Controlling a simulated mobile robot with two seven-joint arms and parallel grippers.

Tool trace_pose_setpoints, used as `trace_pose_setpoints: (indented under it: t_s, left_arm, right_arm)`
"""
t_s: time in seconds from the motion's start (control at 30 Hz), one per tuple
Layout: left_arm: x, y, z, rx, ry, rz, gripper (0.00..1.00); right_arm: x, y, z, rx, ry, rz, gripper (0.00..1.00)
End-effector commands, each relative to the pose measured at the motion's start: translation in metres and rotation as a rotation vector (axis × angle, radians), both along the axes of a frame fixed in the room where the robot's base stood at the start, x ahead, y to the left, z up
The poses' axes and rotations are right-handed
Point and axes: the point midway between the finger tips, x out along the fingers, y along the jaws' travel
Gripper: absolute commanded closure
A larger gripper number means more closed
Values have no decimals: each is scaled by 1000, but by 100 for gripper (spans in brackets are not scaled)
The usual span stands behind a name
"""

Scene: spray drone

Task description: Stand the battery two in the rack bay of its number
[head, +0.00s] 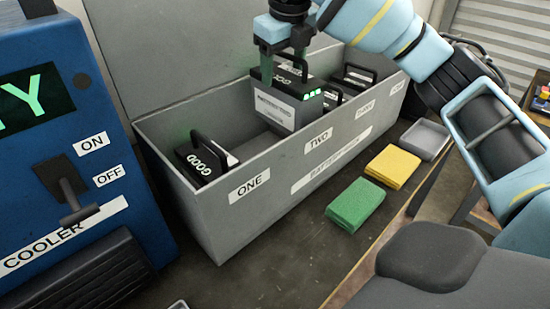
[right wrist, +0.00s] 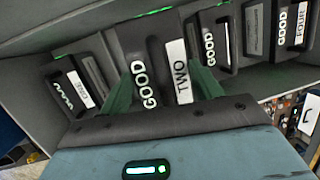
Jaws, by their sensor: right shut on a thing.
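Battery two (head: 282,105) is a dark box with a grey label, green lights and a top handle. My right gripper (head: 283,60) is shut on it from above and holds it upright over the rack (head: 275,185), behind the TWO label (head: 319,140). Its lower edge is close to the front rim; how deep it reaches is unclear. In the right wrist view battery two (right wrist: 181,72) shows GOOD and TWO between the fingers (right wrist: 163,88). My left gripper is not in view.
Battery one (head: 204,160) stands in bay ONE, with bare space beside it. More batteries stand in the far bays, including battery four (right wrist: 291,32). A blue cooler (head: 90,190), green pad (head: 356,204), yellow pad (head: 393,166) and grey tray (head: 425,139) lie around the rack.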

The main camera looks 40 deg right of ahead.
Motion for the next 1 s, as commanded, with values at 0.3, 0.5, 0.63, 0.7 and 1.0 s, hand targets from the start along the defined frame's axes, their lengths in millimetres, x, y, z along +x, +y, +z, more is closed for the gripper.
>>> trace_pose_setpoints:
  t_s: [0.3, 0.5, 0.63, 0.7, 1.0]
  left_arm:
    - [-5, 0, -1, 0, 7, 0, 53]
    - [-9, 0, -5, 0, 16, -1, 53]
    - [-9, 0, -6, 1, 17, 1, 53]
    - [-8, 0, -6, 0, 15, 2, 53]
    - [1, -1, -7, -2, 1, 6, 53]
  right_arm:
    - [0, 0, -7, -1, -6, 0, 100]
    - [0, -1, -33, 0, -6, -1, 100]
    - [0, 0, -44, 0, -8, 0, 100]
    - [0, 0, -46, 0, -10, 0, 100]
    - [0, -1, -65, 0, -7, -2, 100]
